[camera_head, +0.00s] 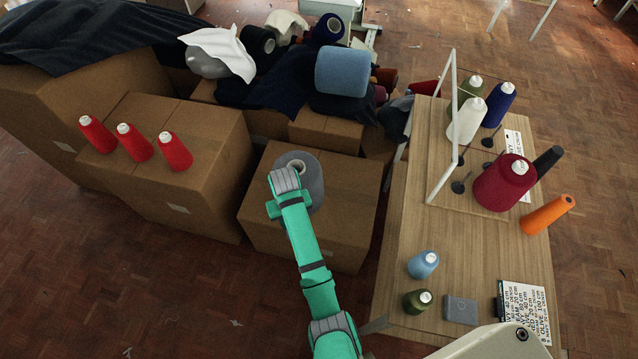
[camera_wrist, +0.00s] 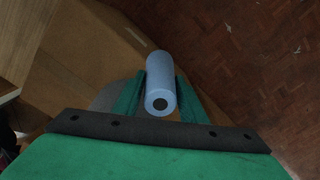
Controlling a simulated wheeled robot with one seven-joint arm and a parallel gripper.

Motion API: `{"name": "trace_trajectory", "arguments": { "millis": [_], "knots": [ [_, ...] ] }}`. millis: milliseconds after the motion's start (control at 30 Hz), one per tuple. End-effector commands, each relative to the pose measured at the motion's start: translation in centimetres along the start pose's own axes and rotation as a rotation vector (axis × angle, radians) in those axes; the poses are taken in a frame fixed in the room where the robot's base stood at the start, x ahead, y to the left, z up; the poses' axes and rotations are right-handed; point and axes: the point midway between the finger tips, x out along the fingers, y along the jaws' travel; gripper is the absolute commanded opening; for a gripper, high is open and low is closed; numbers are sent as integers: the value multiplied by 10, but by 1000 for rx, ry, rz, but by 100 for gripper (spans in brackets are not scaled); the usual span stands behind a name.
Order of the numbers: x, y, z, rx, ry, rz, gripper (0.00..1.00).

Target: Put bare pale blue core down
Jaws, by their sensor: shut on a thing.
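The bare pale blue core (camera_wrist: 161,82) is a smooth tube with a dark hole in its near end. It sits between the two green fingers of my gripper (camera_wrist: 160,92) in the wrist view, and my gripper is shut on it. In the head view my gripper (camera_head: 284,183) is over the front middle cardboard box (camera_head: 335,220); the core cannot be made out there. A large grey cone (camera_head: 312,178) stands on that box, partly behind my gripper; whether they touch is unclear.
Three red cones (camera_head: 138,143) stand on the left box. The wooden table (camera_head: 405,190) at right holds several cones, including a small light blue cone (camera_head: 423,265), and a pale frame (camera_head: 433,185). The front box's right part and the table's left strip look clear.

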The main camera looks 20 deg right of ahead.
Motion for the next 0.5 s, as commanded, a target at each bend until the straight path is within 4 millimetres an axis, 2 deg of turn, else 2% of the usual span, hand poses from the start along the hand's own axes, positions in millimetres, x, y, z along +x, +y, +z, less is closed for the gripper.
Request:
{"name": "trace_trajectory", "arguments": {
  "millis": [300, 500],
  "knots": [
    [-25, 126, -8, 220, 0, -3, 17],
    [-42, 195, -3, 355, 2, -4, 17]
  ]
}}
